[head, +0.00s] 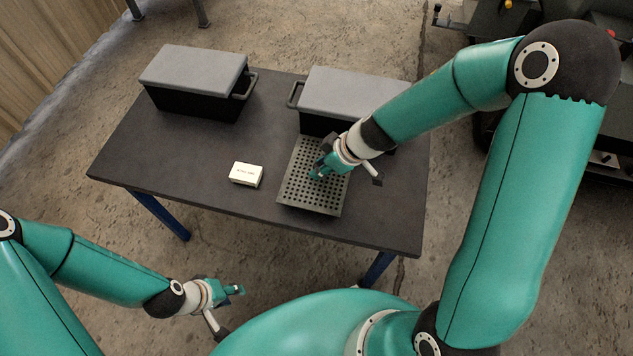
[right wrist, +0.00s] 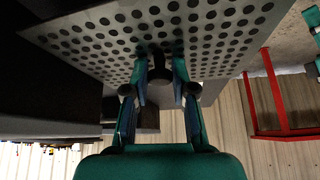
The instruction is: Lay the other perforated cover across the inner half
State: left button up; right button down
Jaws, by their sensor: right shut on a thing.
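The perforated cover (head: 297,190) is a grey metal plate with rows of round holes, at the front right of the table, in front of the right box. It also shows in the right wrist view (right wrist: 110,38). My right gripper (head: 319,170) is shut on a dark knob (right wrist: 160,70) on the cover's face. I cannot tell whether the cover touches the table. My left gripper (head: 238,290) is low, off the table's front edge and away from the cover; its jaw opening is too small to judge. I see no second perforated cover.
The dark table (head: 150,160) carries a left black box with a grey top (head: 195,68) and a right one (head: 350,90), each with a side handle. A small cream box (head: 246,174) lies left of the cover. The table between the boxes is clear.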

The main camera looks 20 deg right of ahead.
jog(key=shift+f+b, duration=2.1)
jog(key=shift+b, duration=0.1)
jog(key=shift+f, duration=0.15)
jog(key=c, duration=1)
grip_release()
jog(key=shift+o, duration=0.2)
